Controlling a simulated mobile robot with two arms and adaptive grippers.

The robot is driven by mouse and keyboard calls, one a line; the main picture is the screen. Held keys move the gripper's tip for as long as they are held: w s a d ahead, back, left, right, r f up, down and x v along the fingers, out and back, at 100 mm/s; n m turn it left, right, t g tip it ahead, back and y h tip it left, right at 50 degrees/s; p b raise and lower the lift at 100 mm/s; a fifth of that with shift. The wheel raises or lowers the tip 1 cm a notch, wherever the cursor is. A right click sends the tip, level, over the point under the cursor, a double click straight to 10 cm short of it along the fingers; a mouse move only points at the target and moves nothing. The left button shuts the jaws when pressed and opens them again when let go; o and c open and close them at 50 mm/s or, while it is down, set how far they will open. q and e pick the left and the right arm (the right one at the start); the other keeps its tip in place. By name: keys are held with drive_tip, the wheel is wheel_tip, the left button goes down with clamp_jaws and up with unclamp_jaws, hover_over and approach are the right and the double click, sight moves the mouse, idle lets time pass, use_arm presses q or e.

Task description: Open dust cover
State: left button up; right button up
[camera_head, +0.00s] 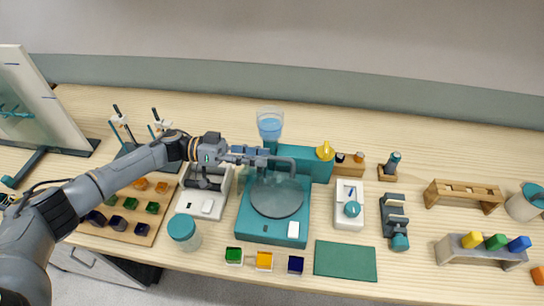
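A teal boxy device (258,225) stands at the middle front of the table. A round grey plate (276,198) sits on its top, and a white square button (293,230) is near its front right corner. A grey bent bar (286,163) rises at its back. A see-through dust cover cannot be made out clearly. My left arm reaches in from the left, and my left gripper (262,157) is over the back edge of the device, close to the grey bar. Its fingers are too small to tell open from shut or whether they touch anything. My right gripper is out of view.
A clear cup of blue liquid (270,127) stands behind the device. A teal-lidded jar (183,231) and a white device (202,201) are at its left. Small coloured blocks (264,261) lie in front, near the table edge. A white box (349,207) and a green mat (345,261) are at right.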

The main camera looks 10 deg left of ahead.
use_arm(q)
drive_tip(key=a, duration=0.7)
drive_tip(key=shift+a, duration=0.25)
drive_tip(key=shift+c, duration=0.2)
